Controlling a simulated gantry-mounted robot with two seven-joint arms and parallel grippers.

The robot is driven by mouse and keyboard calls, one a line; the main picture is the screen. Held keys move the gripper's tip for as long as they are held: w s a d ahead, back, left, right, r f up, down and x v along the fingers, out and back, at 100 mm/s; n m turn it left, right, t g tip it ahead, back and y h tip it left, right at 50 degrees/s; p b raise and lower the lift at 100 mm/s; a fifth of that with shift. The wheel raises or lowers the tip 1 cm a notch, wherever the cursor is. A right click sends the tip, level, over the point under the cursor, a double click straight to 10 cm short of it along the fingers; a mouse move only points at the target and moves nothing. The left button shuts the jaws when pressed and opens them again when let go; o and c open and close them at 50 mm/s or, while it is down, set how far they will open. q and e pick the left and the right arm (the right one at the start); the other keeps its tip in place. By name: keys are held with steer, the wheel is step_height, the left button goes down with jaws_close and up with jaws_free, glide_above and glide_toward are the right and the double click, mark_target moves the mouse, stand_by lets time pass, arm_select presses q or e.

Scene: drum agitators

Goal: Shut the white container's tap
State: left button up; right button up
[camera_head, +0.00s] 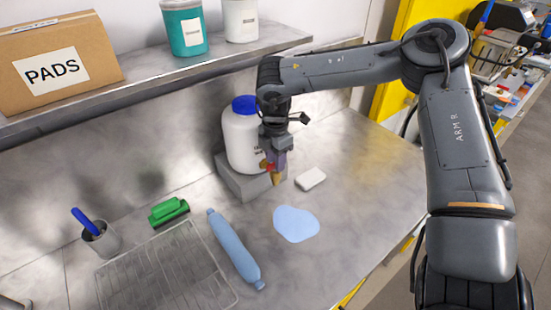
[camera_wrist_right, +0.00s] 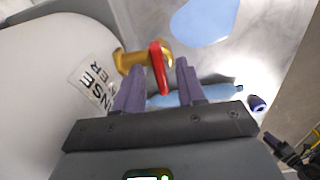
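The white container (camera_head: 240,142) with a blue cap stands upright on a grey block at the back of the worktop. Its tap sits low on its front, with a brass body (camera_wrist_right: 130,60) and a red lever (camera_wrist_right: 158,70) in the right wrist view. My right gripper (camera_head: 274,172) is at the tap, pointing down beside the container and partly hiding it. In the wrist view its two purple fingers are apart, and the lever lies between the fingertips (camera_wrist_right: 160,66); I cannot tell whether they touch it. My left gripper is not in view.
A light blue puddle (camera_head: 296,224) lies in front of the container, near a white block (camera_head: 311,179). A blue bottle-like roll (camera_head: 235,250), wire rack (camera_head: 165,275), green brush (camera_head: 168,211) and cup (camera_head: 101,240) are left. A shelf (camera_head: 170,80) overhangs behind.

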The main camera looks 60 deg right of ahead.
steer(key=shift+r, duration=0.1)
step_height(320, 180, up, 11)
steer(key=shift+f+p, duration=0.2)
steer(key=shift+p, duration=0.2)
stand_by(0.5)
